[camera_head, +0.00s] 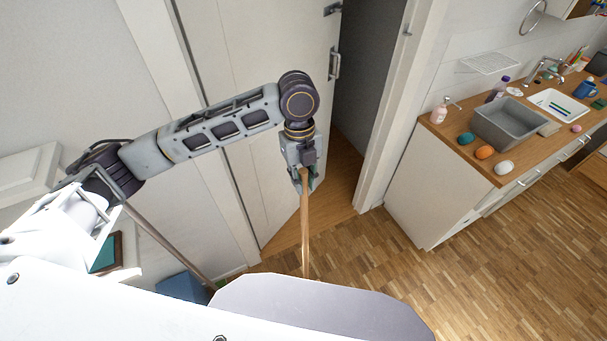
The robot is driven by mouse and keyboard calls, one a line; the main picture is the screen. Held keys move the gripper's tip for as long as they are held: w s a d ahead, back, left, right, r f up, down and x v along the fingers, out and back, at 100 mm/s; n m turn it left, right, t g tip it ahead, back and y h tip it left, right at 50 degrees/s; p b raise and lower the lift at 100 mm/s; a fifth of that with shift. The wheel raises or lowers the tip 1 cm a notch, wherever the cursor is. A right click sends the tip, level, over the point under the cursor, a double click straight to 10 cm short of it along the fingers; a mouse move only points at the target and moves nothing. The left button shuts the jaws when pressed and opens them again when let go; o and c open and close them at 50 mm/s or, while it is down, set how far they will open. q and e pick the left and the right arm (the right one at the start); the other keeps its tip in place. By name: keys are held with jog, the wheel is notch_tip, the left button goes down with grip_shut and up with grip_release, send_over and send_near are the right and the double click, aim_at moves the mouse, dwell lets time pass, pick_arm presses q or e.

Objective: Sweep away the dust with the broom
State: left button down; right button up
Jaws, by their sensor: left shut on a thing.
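My left gripper (305,182) is shut on the upper part of a light wooden stick, the broom handle (306,235). The handle runs down from the gripper, nearly upright. Its lower end and the broom head are hidden behind my own white body at the bottom of the picture. No dust can be made out on the visible floor (480,285). My right gripper is not in view.
A partly open white door (260,110) stands behind the gripper, with a dark doorway beside it. At right is a counter (440,128) with a sink, bottles and several coloured balls. A brown pole (165,243) and a blue box (183,287) are at lower left. Parquet at right is clear.

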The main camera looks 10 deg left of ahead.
pick_arm(q)
jog(key=shift+d+m, duration=0.1)
jog(key=shift+m, duration=0.6)
jog(key=shift+s+r+m, duration=0.1)
jog(key=shift+s+m, duration=0.05)
jog(key=shift+m, duration=0.65)
